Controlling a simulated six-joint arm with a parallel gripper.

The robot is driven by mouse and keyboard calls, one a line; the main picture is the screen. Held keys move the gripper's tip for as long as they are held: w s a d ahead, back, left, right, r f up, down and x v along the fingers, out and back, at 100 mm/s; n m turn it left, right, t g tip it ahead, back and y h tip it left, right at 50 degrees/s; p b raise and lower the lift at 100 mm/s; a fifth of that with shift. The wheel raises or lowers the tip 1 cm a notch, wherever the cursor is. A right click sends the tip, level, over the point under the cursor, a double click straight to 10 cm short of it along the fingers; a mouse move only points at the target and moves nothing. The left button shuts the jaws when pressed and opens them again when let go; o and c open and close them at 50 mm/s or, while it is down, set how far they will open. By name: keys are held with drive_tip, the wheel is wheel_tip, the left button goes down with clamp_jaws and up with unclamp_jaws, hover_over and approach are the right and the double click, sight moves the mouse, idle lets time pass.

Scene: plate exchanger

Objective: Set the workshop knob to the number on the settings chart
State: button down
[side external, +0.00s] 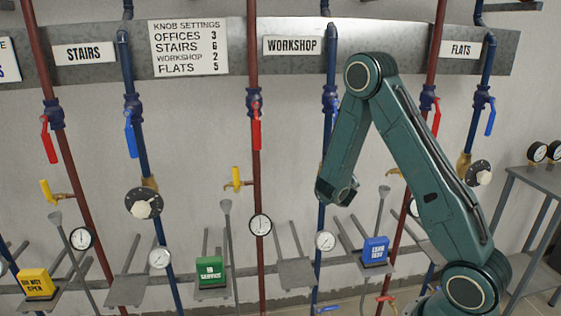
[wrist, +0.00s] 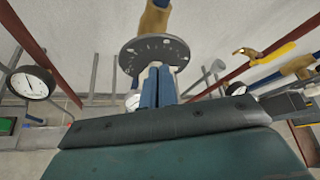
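The settings chart (side external: 188,48) on the wall reads OFFICES 3, STAIRS 6, WORKSHOP 2, FLATS 5. The WORKSHOP sign (side external: 292,46) is right of it, beside a blue pipe (side external: 331,60). In the side view my arm hides that pipe's dial and my gripper. In the wrist view a round dark dial (wrist: 172,48) with pale marks sits below a brass fitting. My gripper (wrist: 158,72) shows as two blue fingers close together in front of the dial's middle and lower part.
Other dials stand on the STAIRS pipe (side external: 143,203) and the FLATS pipe (side external: 479,173). A yellow-handled tap (wrist: 270,52) and a gauge (wrist: 33,83) flank the dial in the wrist view. Red pipes, lever valves and small shelves with coloured tags line the wall.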

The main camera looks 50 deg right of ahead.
drive_tip(key=shift+s+d, duration=0.2)
idle(0.5)
drive_tip(key=shift+r, duration=0.15)
drive_tip(key=shift+w+a+r, duration=0.1)
drive_tip(key=shift+r, duration=0.15)
drive_tip(key=shift+a, duration=0.1)
drive_tip(key=shift+s+a, duration=2.05)
